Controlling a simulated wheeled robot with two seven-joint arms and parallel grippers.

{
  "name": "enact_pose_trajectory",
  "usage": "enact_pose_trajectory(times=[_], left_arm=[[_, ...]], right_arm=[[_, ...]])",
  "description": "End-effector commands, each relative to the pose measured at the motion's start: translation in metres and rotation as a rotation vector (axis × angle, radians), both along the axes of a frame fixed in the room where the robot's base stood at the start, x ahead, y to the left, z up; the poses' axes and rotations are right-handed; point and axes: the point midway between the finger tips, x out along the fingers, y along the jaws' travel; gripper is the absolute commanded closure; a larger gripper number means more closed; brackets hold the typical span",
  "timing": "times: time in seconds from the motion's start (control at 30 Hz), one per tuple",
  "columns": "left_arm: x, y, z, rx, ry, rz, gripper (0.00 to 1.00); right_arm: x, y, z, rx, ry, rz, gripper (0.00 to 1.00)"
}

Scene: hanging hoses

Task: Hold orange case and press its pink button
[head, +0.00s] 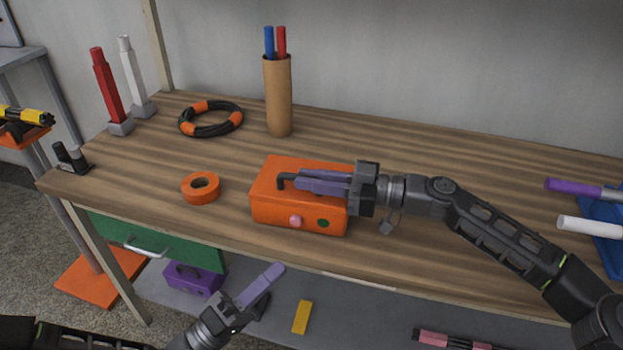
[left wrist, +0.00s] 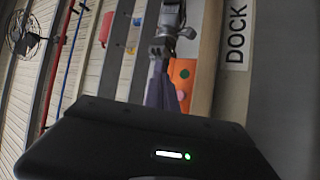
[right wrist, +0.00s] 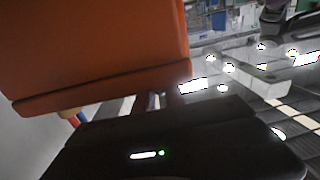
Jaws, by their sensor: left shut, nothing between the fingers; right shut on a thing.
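The orange case (head: 270,206) is at the front edge of the wooden table, its front face towards me. That face has a pink button (head: 295,221) on the left and a dark green button (head: 323,223) on the right. My right gripper (head: 298,183) reaches in from the right and is shut on the case's black handle (head: 284,181) on top. The case fills the upper left of the right wrist view (right wrist: 95,45). My left gripper (head: 276,272) is shut and empty, below and in front of the case, apart from it. The case also shows beyond its fingers in the left wrist view (left wrist: 184,73).
An orange tape roll (head: 201,188) lies left of the case. Behind are a black-and-orange hose ring (head: 211,119) and a brown cup (head: 278,95) with pens. A green drawer (head: 150,240) and a purple box (head: 192,279) are below the tabletop (head: 430,170).

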Motion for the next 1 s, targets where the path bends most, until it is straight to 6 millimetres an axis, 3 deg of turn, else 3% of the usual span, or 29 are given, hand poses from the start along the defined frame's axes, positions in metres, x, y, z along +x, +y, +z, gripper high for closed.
enact_pose_trajectory(times=[0.03, 0.47, 1.0], left_arm=[[0.000, 0.000, -0.001, 0.000, 0.000, -0.001, 1.00], [0.011, -0.004, -0.001, 0.000, -0.002, -0.006, 1.00], [0.075, -0.020, -0.001, 0.001, -0.001, -0.006, 1.00]], right_arm=[[-0.001, 0.000, -0.007, -0.008, 0.006, 0.003, 1.00], [-0.001, 0.000, -0.007, -0.008, 0.006, 0.003, 1.00], [-0.001, 0.000, -0.007, -0.008, 0.006, 0.003, 1.00]])
